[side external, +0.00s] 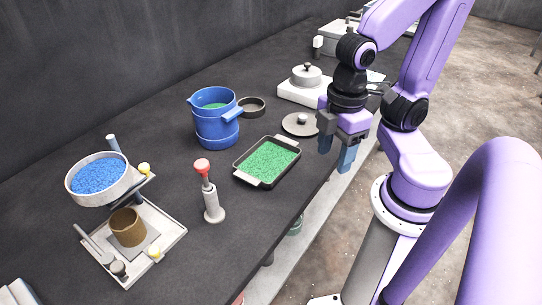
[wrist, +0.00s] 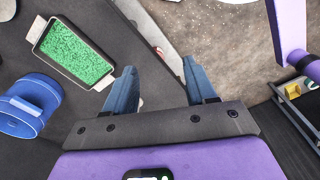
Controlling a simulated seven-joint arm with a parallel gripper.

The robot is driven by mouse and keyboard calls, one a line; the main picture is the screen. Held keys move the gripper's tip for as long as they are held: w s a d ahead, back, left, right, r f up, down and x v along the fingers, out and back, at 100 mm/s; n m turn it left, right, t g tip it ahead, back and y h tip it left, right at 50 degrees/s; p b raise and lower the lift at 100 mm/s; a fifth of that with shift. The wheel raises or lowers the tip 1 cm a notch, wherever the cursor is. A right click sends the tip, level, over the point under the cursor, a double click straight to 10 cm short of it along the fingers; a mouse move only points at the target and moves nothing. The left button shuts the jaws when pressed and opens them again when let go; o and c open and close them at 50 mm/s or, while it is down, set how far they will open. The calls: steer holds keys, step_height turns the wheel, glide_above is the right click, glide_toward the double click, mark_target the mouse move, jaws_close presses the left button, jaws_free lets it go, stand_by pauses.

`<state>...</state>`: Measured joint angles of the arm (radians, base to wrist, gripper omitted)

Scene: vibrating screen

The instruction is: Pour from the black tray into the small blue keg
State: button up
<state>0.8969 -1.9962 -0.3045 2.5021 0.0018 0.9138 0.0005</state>
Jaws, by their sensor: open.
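The black tray (side external: 239,172) lies flat on the dark bench, filled with green granules (side external: 267,160), with a pale handle at each short end. It also shows at the upper left of the wrist view (wrist: 115,61). The small blue keg (side external: 217,132) stands upright behind the tray, with some green visible inside its open top and a handle on its right. Part of a blue body shows at the left of the wrist view (wrist: 24,112). My gripper (side external: 336,157) is open and empty, to the right of the tray near the bench's front edge, apart from it.
A red-topped grey device (side external: 213,205) stands left of the tray. A sieve pan of blue granules (side external: 99,187) is above a brown cup (side external: 128,228) at the left. A flat lid (side external: 300,124), a black ring dish (side external: 252,106) and a white scale (side external: 305,92) stand behind.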

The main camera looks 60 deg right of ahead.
steer(key=shift+w, duration=0.1)
stand_by(0.5)
steer(key=m, duration=1.3)
glide_above(286, 140)
step_height(286, 140, down, 17)
steer(key=shift+r, duration=0.15)
jaws_close()
